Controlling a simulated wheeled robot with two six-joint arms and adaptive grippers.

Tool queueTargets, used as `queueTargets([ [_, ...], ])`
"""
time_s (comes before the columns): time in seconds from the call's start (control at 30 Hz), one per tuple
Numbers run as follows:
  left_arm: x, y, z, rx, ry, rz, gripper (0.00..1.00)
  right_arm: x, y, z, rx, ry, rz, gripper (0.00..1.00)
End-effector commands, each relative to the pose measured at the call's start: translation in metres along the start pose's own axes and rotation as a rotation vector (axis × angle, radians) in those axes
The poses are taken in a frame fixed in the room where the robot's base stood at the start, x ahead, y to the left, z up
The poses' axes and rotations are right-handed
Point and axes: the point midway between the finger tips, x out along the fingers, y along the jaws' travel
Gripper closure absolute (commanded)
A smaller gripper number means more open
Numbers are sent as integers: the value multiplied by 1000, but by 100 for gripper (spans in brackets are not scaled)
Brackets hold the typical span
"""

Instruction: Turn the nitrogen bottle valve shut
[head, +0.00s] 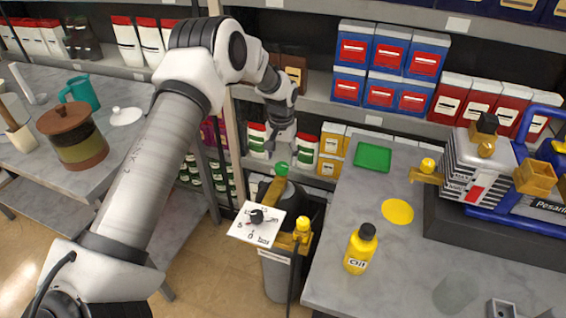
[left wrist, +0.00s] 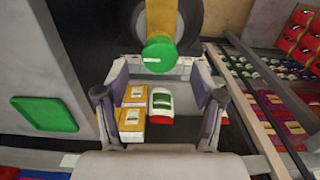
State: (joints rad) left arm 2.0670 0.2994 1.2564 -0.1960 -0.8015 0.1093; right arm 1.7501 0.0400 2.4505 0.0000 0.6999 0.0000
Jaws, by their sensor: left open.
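The nitrogen bottle appears to be the dark-topped cylinder (head: 296,196) standing between the two tables. A round green valve knob (head: 281,168) sits on a yellow pipe at its top. The knob also shows in the left wrist view (left wrist: 158,54), with a small white mark on its face. My left gripper (head: 281,149) is just above the knob in the head view, pointing down. Its fingers (left wrist: 160,78) are open and empty, with the knob just beyond the gap between them. I cannot tell whether they touch it. My right gripper is out of view.
A white dial panel (head: 267,232) and a yellow knob (head: 302,225) are in front of the bottle. The right table (head: 330,265) holds a yellow bottle (head: 361,250), a green tray (head: 373,157) and the pump (head: 465,180). Stocked shelves (head: 320,100) stand close behind my gripper.

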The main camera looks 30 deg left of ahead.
Motion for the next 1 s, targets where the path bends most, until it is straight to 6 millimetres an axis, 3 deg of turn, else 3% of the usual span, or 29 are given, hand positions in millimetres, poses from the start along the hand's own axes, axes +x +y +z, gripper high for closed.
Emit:
queueTargets([
  [0.2, 32, 0, 0, 1, -1, -1, 32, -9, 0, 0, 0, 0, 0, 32],
  [0.47, 37, 0, 0, 1, 1, 0, 32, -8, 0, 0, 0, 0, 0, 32],
  [0.63, 36, 0, 0, 1, 0, -1, 89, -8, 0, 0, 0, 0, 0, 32],
  [0.67, 37, 0, 0, 1, 0, -1, 93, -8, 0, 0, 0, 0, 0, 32],
  [1.0, 37, 0, 0, 20, 0, -1, 92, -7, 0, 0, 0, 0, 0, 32],
])
